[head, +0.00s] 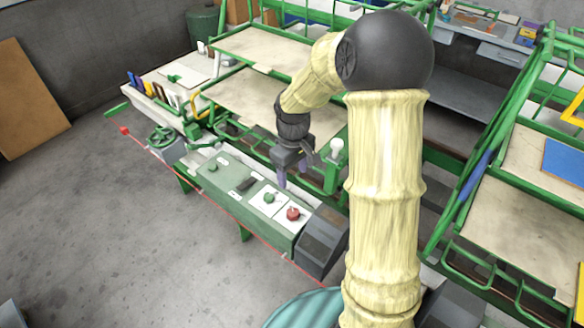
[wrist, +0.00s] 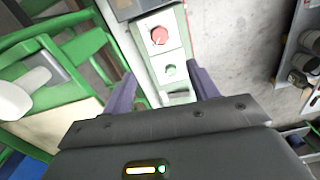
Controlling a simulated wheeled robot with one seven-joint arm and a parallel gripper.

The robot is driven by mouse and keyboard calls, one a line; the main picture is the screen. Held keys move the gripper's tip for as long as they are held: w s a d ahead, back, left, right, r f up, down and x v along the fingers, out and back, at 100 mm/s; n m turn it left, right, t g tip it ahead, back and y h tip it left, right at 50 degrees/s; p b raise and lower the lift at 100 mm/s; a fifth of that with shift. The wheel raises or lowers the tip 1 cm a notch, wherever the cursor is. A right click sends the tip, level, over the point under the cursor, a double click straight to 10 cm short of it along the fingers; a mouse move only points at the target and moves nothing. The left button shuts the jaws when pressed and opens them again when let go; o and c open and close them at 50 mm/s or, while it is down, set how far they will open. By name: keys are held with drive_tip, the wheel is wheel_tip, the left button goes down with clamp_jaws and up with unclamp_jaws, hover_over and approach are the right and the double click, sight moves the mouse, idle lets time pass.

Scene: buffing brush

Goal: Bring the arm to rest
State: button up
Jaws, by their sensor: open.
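My gripper (head: 293,174) hangs from my bent arm in the head view, above the back edge of a green control box. In the wrist view my gripper (wrist: 164,88) shows two purple fingers spread apart with nothing between them. Beyond the fingers lie a red knob (wrist: 159,36) and a green knob (wrist: 170,70) on white plates. The head view also shows the red knob (head: 293,213) and the green knob (head: 269,197) on the box. No contact between the fingers and the box is visible.
The green control box (head: 228,197) runs along the front of a green-framed bench (head: 255,103). A handwheel (head: 162,137) is at its left end. A white rounded knob (head: 337,146) stands right of my gripper. Grey floor (head: 110,235) at the left is clear.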

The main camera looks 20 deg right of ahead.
drive_tip(key=s+r+m+t+p, duration=0.1)
drive_tip(key=s+r+m, duration=0.1)
drive_tip(key=s, duration=0.5)
drive_tip(key=s+r+m+t, duration=0.1)
drive_tip(key=s+r+m, duration=0.2)
drive_tip(key=s, duration=0.4)
drive_tip(key=shift+s+m+t+p, duration=0.3)
drive_tip(key=shift+m+p, duration=0.1)
drive_tip(key=shift+m, duration=0.1)
drive_tip(key=shift+a, duration=0.1)
